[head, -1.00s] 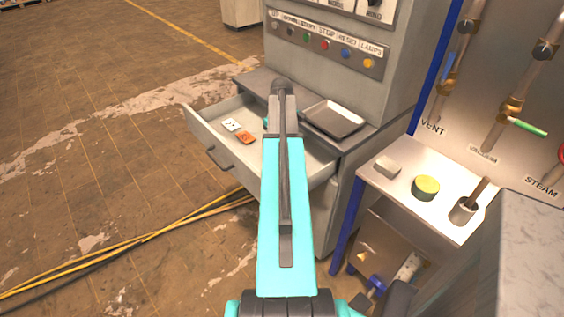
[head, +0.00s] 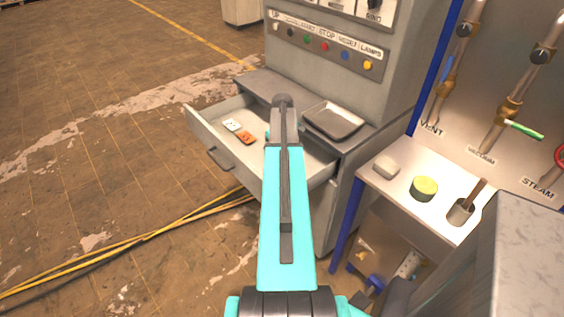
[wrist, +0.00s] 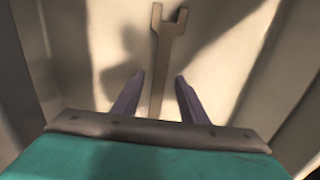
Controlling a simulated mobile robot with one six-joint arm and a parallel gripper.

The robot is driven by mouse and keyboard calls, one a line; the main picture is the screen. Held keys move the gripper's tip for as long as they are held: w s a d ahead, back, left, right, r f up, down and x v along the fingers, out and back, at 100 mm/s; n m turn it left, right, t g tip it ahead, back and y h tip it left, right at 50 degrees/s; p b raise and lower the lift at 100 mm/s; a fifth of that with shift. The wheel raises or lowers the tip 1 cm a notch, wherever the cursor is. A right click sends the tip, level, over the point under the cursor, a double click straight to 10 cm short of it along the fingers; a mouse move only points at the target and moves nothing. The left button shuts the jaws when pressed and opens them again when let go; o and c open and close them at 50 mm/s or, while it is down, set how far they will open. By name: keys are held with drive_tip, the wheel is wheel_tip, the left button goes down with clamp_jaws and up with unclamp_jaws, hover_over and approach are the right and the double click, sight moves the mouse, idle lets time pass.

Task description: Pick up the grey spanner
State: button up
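The grey spanner (wrist: 164,50) shows in the wrist view, lying on the pale drawer floor with its open jaw pointing away from me. My gripper (wrist: 155,84) is open, its two fingers apart with the spanner's handle between them in the picture. The near end of the handle is hidden behind the gripper body. I cannot tell how far the fingertips are above the drawer floor. In the head view my own arm covers the gripper and the spanner, over the open drawer (head: 218,158).
Drawer walls stand close on both sides. A white card (head: 232,125) and an orange card (head: 245,138) lie in its left part. A metal tray (head: 335,120) sits on the cabinet ledge. A side table (head: 410,208) at right holds a yellow-topped round item (head: 424,188).

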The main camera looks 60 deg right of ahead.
idle(0.3)
clamp_jaws()
drive_tip(key=shift+r, duration=0.2)
wheel_tip(320, 180, up, 10)
drive_tip(key=b, duration=0.2)
drive_tip(key=shift+f, duration=0.2)
idle(0.5)
idle(0.5)
